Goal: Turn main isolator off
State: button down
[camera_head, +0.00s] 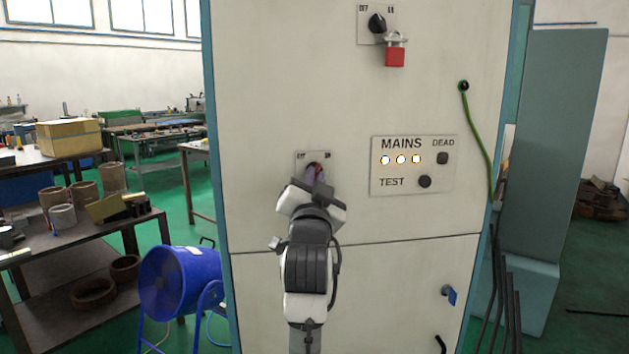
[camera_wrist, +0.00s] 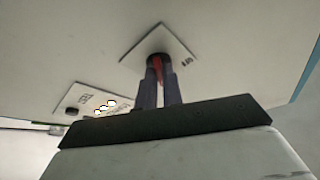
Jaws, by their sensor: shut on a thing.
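The isolator's rotary handle (camera_wrist: 158,68), with a red grip bar, sits on a pale square plate on the cabinet front. In the head view the plate (camera_head: 301,158) carries small lettering on its upper left and upper right. My gripper (camera_head: 315,172) is at this handle, and in the wrist view its two dark fingers (camera_wrist: 159,85) stand on both sides of the red bar, shut on it. Most of the handle is hidden behind the fingers in the head view, so its exact angle is hard to tell there.
A MAINS panel (camera_head: 414,190) with lit white lamps, TEST and DEAD marks is to the right. Above is another black rotary switch (camera_head: 377,23) with a red padlock (camera_head: 395,55). A green cable (camera_head: 477,140) hangs at right. A blue fan (camera_head: 180,285) stands left.

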jog(key=shift+n, duration=0.3)
jog(key=n+y, duration=0.1)
jog(key=n, duration=0.1)
jog(key=n+y+b, duration=0.1)
jog(key=n+y, duration=0.1)
jog(key=n, duration=0.1)
jog(key=n+y+b, duration=0.1)
jog(key=n, duration=0.1)
jog(key=shift+d+f, duration=0.2)
jog(key=shift+d, duration=0.2)
jog(key=shift+w+d+r+n+g+y+b, duration=0.15)
jog(key=shift+n+y+b, duration=0.5)
jog(key=shift+n, duration=1)
jog(key=shift+s+a+n+g+y+b, duration=0.1)
jog(key=shift+n+g+y+b, duration=0.25)
jog(key=shift+n+y, duration=0.95)
jog(key=shift+w+d+r+n+g+y+b, duration=0.1)
jog(key=shift+n+y+b, duration=0.4)
jog(key=shift+n, duration=1.45)
jog(key=c, duration=1.5)
grip_release()
jog(key=shift+c, duration=0.2)
